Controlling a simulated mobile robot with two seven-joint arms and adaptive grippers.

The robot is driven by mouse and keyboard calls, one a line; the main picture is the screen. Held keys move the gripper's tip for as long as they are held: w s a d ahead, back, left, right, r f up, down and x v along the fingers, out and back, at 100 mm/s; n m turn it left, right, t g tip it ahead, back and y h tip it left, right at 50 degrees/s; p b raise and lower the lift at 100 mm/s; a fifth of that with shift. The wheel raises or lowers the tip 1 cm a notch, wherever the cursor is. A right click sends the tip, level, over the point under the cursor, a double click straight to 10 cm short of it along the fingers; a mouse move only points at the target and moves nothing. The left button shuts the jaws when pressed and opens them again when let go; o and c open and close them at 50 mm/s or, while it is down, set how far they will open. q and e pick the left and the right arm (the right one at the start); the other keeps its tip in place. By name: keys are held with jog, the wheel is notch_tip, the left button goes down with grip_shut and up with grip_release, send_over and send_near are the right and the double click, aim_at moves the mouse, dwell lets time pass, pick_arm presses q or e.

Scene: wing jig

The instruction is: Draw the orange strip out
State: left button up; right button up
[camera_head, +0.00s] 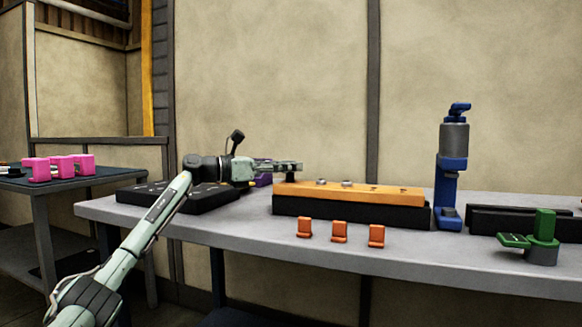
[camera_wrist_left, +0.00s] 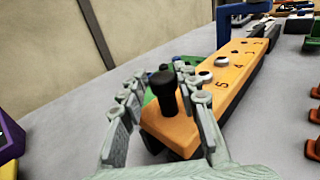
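The orange strip (camera_head: 385,193) lies along the top of a long black block (camera_head: 350,213) on the grey table. In the left wrist view the strip (camera_wrist_left: 228,88) carries printed numbers and several small round fittings. A black knob (camera_wrist_left: 163,90) stands up at its near end. My left gripper (camera_head: 297,167) is over the strip's left end. In the left wrist view its fingers (camera_wrist_left: 165,95) stand apart, one on each side of the knob, with a gap visible on the left. Whether the right finger touches the knob I cannot tell. My right gripper is in neither view.
Orange clips (camera_head: 339,232) stand in front of the block. A blue tool stand (camera_head: 451,180) is at the strip's right end, with a green clamp (camera_head: 543,228) farther right. A dark tray (camera_head: 165,197) lies left, under my left arm. The table's front strip is mostly clear.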

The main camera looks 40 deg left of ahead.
pick_arm(q)
jog(key=shift+o, duration=1.1)
jog(key=shift+a, duration=0.1)
jog(key=v, duration=1.2)
jog(key=shift+r, duration=0.1)
